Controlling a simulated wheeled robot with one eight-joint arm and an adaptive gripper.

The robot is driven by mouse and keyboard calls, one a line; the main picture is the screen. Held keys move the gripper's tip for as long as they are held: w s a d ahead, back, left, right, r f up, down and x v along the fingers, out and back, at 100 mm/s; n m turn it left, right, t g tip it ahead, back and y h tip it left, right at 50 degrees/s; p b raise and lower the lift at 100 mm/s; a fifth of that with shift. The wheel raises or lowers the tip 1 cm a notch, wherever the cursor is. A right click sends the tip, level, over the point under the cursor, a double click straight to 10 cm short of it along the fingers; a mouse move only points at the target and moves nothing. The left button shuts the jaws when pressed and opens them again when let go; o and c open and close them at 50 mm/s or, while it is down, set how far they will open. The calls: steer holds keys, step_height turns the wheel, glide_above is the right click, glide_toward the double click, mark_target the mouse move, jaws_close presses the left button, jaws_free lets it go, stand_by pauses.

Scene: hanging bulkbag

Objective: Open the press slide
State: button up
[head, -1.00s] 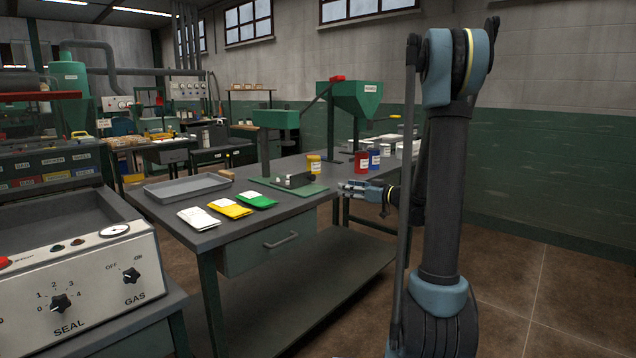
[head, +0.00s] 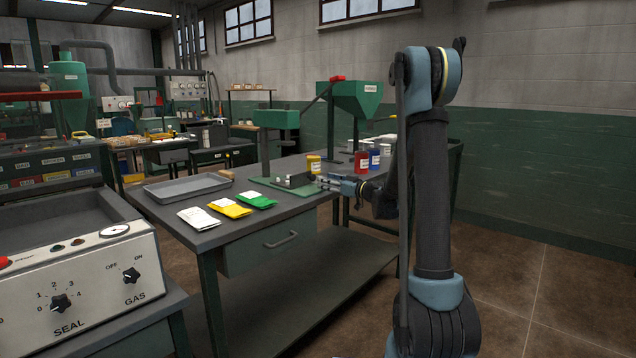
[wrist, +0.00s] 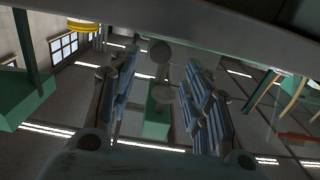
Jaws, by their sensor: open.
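The green press (head: 276,119) stands on the bench, with its upright column and flat green base plate (head: 262,183). A small dark slide block with a pale part (head: 294,180) sits on the plate. My gripper (head: 322,182) is just right of this block, low over the bench, with its fingers pointing left at it. The wrist view shows the two blue-grey fingers (wrist: 160,100) spread apart. I cannot tell whether the fingers touch anything.
White, yellow and green pouches (head: 230,208) lie along the bench front, with a grey tray (head: 188,187) behind. A green hopper (head: 355,100) rises behind.

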mark_target(314, 177)
steer(key=shift+x, duration=3.05)
jaws_close()
